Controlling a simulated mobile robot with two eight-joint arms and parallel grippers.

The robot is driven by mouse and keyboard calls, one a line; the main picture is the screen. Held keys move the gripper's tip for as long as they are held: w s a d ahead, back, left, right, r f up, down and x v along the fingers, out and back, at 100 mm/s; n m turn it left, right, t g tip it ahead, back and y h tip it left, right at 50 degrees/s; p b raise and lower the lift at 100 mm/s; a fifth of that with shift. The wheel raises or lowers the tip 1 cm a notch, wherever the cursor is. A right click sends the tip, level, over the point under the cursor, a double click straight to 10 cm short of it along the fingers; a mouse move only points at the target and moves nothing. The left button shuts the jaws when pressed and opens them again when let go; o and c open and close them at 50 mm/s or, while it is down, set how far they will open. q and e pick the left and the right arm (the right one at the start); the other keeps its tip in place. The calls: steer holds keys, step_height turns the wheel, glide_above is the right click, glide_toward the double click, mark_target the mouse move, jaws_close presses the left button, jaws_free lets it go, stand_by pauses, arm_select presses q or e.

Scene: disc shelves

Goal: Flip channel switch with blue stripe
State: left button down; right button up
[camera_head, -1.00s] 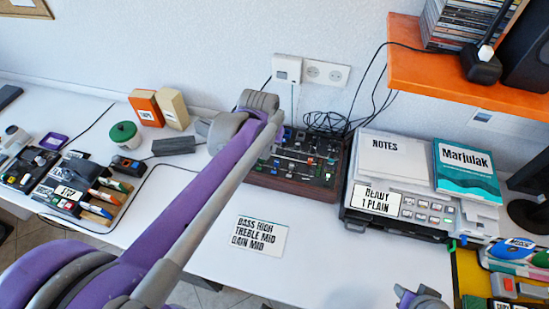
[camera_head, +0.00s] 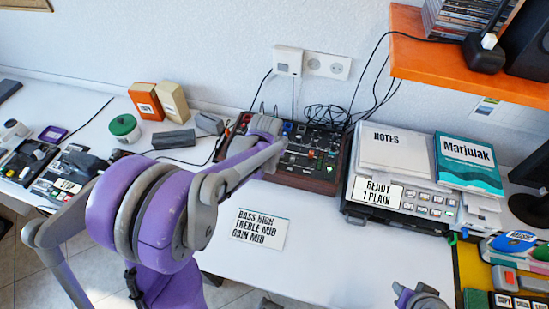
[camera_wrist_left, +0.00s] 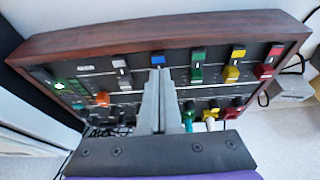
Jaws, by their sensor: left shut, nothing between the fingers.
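The mixer (camera_head: 312,183) is a dark panel in a wooden frame, against the wall on the white table. In the left wrist view its panel (camera_wrist_left: 128,88) carries white, blue, green, yellow and red knobs or switches. A small blue cap (camera_wrist_left: 158,61) sits directly beyond my fingertips. My left gripper (camera_wrist_left: 160,74) is shut and empty, its fingers pointing over the panel towards the blue cap. I cannot tell whether they touch it. The fingers hide part of the panel. My right gripper (camera_head: 420,296) shows only partly at the bottom edge, its jaws unclear.
A card reading bass high, treble mid, gain mid (camera_head: 260,228) lies in front of the mixer. A device with notes and a Marjulak book (camera_head: 467,164) stands right of it. An orange shelf (camera_head: 455,62) overhangs at upper right. Cables (camera_head: 327,114) lie behind the mixer.

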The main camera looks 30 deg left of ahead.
arm_select(q)
steer(key=shift+f, duration=0.3)
steer(key=shift+w+f+g+b, duration=0.2)
steer(key=shift+f+g+b, duration=0.1)
steer(key=shift+f+g, duration=0.1)
steer(key=shift+s+r, duration=0.15)
steer(key=shift+s, duration=0.05)
steer(key=shift+s+d, duration=0.15)
steer(key=shift+s, duration=0.2)
steer(key=shift+s+d+f, duration=0.1)
steer(key=shift+s+f, duration=0.1)
steer(key=shift+s, duration=0.2)
